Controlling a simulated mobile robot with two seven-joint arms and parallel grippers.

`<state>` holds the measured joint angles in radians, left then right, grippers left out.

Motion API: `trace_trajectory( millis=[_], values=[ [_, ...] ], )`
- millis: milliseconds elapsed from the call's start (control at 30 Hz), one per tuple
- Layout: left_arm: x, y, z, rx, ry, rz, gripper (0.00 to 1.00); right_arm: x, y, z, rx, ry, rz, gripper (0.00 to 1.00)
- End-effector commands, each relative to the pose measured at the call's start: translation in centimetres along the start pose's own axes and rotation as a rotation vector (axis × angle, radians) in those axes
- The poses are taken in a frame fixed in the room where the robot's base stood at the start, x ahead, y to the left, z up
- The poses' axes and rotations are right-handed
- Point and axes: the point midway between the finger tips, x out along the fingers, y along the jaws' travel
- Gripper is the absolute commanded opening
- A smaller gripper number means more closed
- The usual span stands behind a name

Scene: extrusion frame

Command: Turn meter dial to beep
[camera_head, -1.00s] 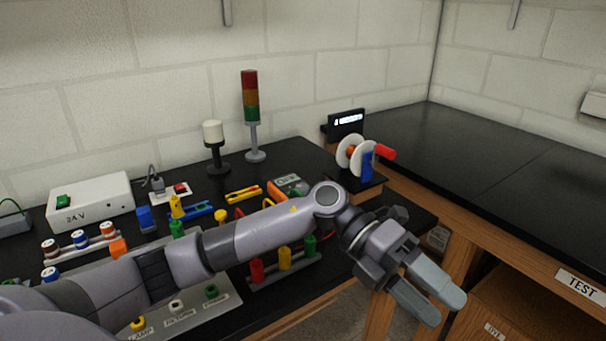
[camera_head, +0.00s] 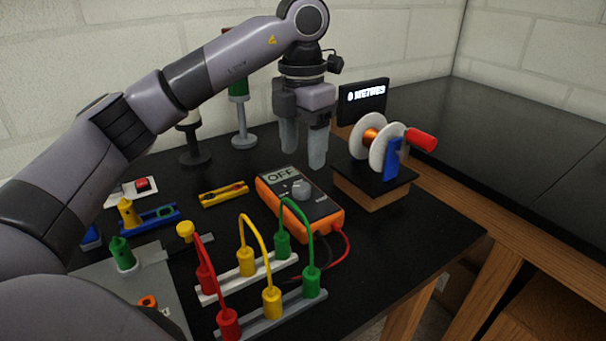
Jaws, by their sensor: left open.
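An orange and dark grey multimeter (camera_head: 321,216) lies on the black bench. Its display (camera_head: 283,175) reads "OFF". Its round grey dial (camera_head: 301,189) sits in the middle of its face. A red and a black lead run from its near end. My left gripper (camera_head: 303,158) points down with its fingers apart and empty. In the picture it is just above and behind the meter's far end, apart from the dial. My right gripper is not in view.
A wire spool winder (camera_head: 380,141) with a red handle stands right of the meter. Terminal strips with red, yellow and green plugs (camera_head: 271,301) stand in front. A yellow holder (camera_head: 224,194) lies to the left. A stack light (camera_head: 240,110) stands behind.

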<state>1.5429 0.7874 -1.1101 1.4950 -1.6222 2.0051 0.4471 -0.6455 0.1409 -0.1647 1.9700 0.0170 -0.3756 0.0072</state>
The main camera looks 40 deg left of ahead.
Motion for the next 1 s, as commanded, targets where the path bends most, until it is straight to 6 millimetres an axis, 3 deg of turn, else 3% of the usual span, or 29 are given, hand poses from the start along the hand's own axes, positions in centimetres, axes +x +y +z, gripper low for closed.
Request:
trace_trajectory(
  millis=[600, 967, 1000],
  values=[
    [6.5, 0.2, -0.1, -0.003, 0.003, 0.007, 0.61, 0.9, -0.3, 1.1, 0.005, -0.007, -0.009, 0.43],
    [7.0, 0.2, -0.1, -0.003, 0.001, 0.007, 0.61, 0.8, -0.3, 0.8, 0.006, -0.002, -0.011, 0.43],
    [7.0, 0.2, -0.1, -0.003, 0.001, 0.007, 0.48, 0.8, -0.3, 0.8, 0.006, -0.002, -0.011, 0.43]
  ],
)
